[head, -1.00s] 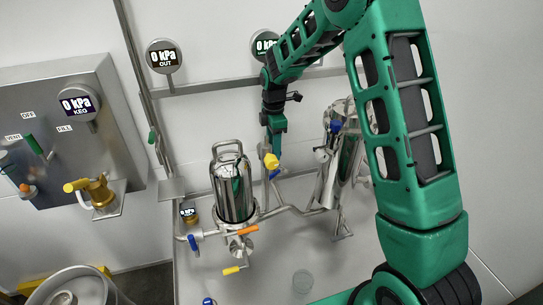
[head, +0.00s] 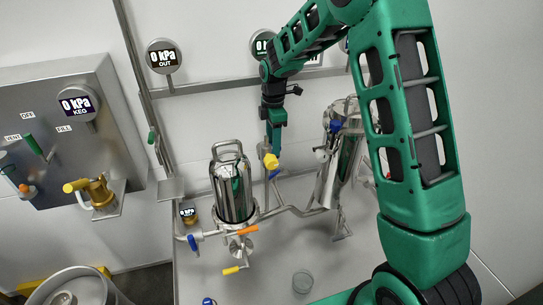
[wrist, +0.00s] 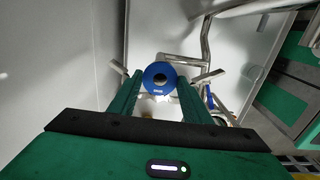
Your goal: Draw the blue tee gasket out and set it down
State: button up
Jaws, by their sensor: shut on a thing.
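The blue tee gasket (wrist: 160,77) is a blue ring with a dark centre, between my fingertips in the wrist view. My gripper (wrist: 158,84) is shut on it. In the head view my gripper (head: 271,148) points down at the pipework between the two steel vessels, just above a yellow part (head: 270,161). I cannot make out the gasket in the head view. Whether it is clear of the tee is hard to tell, as pipes lie close behind it in the wrist view.
A steel vessel with a top handle (head: 232,190) stands left of my gripper, and a tilted steel vessel (head: 341,160) stands right. Pipes and an orange-handled valve (head: 247,230) lie low in front.

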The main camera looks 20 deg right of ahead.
jog(key=shift+r, duration=2.3)
